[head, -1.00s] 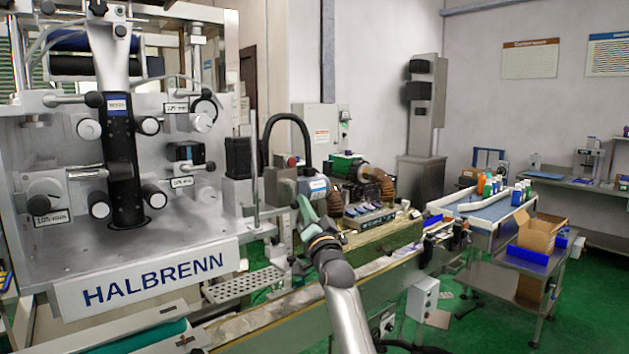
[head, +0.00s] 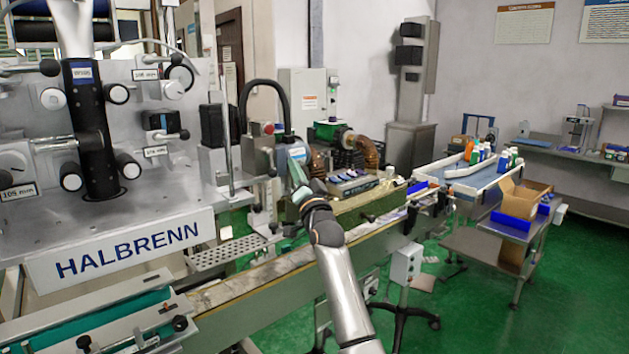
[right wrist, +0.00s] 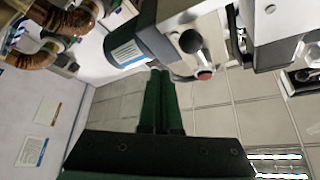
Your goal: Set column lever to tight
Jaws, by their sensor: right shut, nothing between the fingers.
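My right gripper (head: 293,168) points upward in front of the conveyor machine. In the right wrist view its two dark green fingers (right wrist: 157,74) are shut together and empty. Above it in that view are a labelled grey-blue motor housing (right wrist: 138,42) and a dark knob with a metal stem (right wrist: 192,42); a red-ended part (right wrist: 205,75) is close by. In the head view a grey column block (head: 259,157) with a red knob (head: 268,128) stands left of the gripper, apart from it. I cannot tell which part is the column lever or its setting. My left gripper is out of view.
The HALBRENN machine (head: 128,247) fills the left, with a black upright (head: 92,130) and several knobs. A conveyor (head: 262,276) runs diagonally below my right arm. Brown bellows (head: 367,153) stand behind.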

